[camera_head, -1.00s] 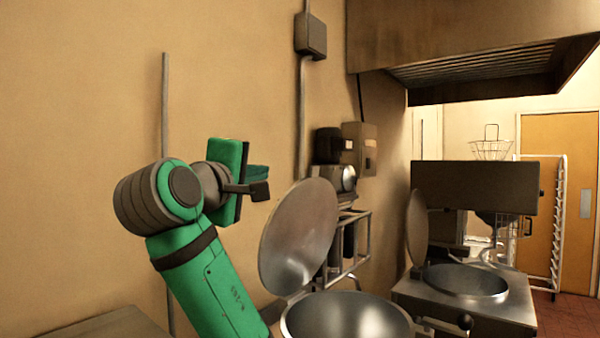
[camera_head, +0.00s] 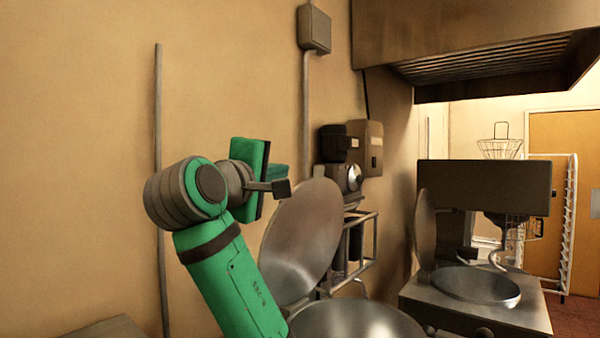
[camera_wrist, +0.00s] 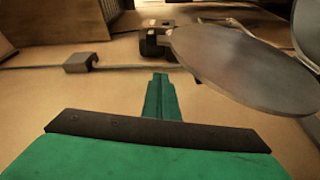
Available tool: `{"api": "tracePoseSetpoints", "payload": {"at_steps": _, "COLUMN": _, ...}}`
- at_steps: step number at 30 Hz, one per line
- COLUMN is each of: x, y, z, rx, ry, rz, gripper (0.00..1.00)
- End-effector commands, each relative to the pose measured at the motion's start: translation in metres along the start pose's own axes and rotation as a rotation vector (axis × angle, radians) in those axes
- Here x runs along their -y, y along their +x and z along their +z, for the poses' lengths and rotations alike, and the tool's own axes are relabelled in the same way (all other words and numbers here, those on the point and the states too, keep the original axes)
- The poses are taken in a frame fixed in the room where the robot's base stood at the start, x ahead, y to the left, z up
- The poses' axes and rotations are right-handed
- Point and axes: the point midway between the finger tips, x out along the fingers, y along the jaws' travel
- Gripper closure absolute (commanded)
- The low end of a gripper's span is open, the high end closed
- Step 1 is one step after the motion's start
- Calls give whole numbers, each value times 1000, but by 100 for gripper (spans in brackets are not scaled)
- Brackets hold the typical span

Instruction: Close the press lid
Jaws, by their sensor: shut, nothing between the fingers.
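The near round metal lid (camera_head: 303,238) stands open and steeply tilted above its bowl (camera_head: 360,322), which is cut off by the bottom of the head view. In the wrist view this lid (camera_wrist: 245,70) seems to be the large disc at the upper right. My gripper (camera_head: 280,188) is shut and empty, close to the lid's upper left edge in the head view. The wrist view shows my gripper (camera_wrist: 161,78) apart from the disc in the picture. I cannot tell how deep the gap is.
A second kettle (camera_head: 478,287) with its own raised lid (camera_head: 425,230) stands at the right. A pipe rack (camera_head: 365,240) and wall-side equipment (camera_head: 340,178) are behind the near lid. An extractor hood (camera_head: 480,45) hangs above right.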

Motion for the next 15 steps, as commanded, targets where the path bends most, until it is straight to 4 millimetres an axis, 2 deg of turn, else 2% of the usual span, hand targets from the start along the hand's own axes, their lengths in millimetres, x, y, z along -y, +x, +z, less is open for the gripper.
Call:
{"api": "tracePoseSetpoints", "payload": {"at_steps": 10, "x": 3, "y": 47, "z": -20, "rx": -25, "ry": 0, "rz": -5, "gripper": 100}}
{"api": "tracePoseSetpoints", "payload": {"at_steps": 15, "x": 2, "y": 72, "z": -17, "rx": -22, "ry": 1, "rz": -5, "gripper": 100}}
